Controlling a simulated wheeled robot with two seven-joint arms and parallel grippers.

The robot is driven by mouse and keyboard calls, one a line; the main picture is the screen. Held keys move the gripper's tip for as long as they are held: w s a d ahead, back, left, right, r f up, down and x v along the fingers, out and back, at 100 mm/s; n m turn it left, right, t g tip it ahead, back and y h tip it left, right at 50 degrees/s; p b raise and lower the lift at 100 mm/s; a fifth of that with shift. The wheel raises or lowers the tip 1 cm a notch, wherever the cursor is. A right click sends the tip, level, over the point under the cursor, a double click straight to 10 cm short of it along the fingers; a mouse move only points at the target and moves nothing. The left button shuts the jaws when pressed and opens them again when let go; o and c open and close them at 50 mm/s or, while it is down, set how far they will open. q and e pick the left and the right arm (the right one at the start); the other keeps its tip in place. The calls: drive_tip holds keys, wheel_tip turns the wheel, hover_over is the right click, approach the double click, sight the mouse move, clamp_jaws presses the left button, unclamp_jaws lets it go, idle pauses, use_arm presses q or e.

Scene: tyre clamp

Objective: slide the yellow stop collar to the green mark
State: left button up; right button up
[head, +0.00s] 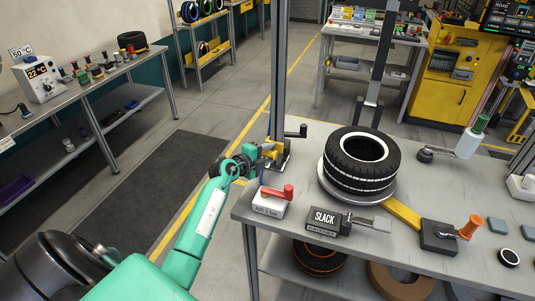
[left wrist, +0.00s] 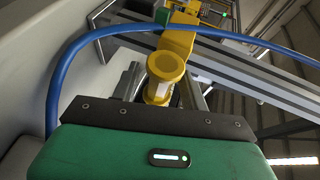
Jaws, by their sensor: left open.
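The yellow stop collar (head: 269,151) sits by the grey upright post at the table's left corner, small and partly covered by my gripper. In the left wrist view its yellow block is at the top, with a round yellow knob (left wrist: 166,67) pointing toward the camera. My left gripper (head: 258,153) is at the collar, and its fingers (left wrist: 163,90) stand apart on either side of the knob. I cannot tell whether they touch it. A small green patch (left wrist: 227,23) shows above the block; I cannot tell whether it is the green mark. My right gripper is not in view.
A tyre (head: 362,162) lies on a round plate on the grey table (head: 300,210). A box labelled SLACK (head: 325,219) and a red-handled valve box (head: 270,203) are near its front left edge. A black crank (head: 296,132) is close behind my gripper. A blue hose (left wrist: 62,75) arches over the wrist view.

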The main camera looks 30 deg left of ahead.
use_arm(q)
clamp_jaws()
drive_tip(key=shift+f+b, duration=0.65)
drive_tip(key=shift+f, duration=1.65)
unclamp_jaws()
drive_tip(key=shift+r, duration=0.1)
